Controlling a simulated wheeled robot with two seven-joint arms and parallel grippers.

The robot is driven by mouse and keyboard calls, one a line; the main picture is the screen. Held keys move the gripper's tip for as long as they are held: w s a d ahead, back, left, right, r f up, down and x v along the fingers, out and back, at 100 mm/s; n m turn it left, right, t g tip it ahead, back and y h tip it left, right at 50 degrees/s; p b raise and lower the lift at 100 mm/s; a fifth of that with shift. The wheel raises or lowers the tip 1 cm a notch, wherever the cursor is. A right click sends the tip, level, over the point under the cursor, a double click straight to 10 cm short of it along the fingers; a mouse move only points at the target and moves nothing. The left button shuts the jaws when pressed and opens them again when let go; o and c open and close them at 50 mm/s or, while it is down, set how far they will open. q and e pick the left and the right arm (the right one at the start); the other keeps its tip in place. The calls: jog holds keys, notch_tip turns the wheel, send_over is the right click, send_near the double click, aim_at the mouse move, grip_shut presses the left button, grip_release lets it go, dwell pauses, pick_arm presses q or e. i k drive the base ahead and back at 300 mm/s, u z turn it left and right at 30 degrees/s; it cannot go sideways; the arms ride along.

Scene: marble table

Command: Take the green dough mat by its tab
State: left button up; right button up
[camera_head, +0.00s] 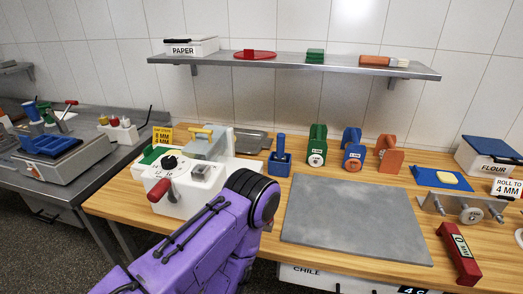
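A small green block (315,55) lies on the wall shelf. A blue mat (430,178) with a pale dough piece (448,177) lies at the right. A purple arm of mine comes in from the lower left and reaches in front of the machine; its gripper is not visible. No right gripper shows.
The white machine (173,205) has a red-handled crank at its front. A grey marble slab (350,222) lies bare in mid-table. Several coloured rollers stand behind it. A metal bar with knobs (463,209) and a red bar (459,253) lie at the right.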

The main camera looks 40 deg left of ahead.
aim_at(150, 155)
jog(key=z, duration=1.45)
jog(key=k, duration=1.7)
jog(key=u, duration=1.45)
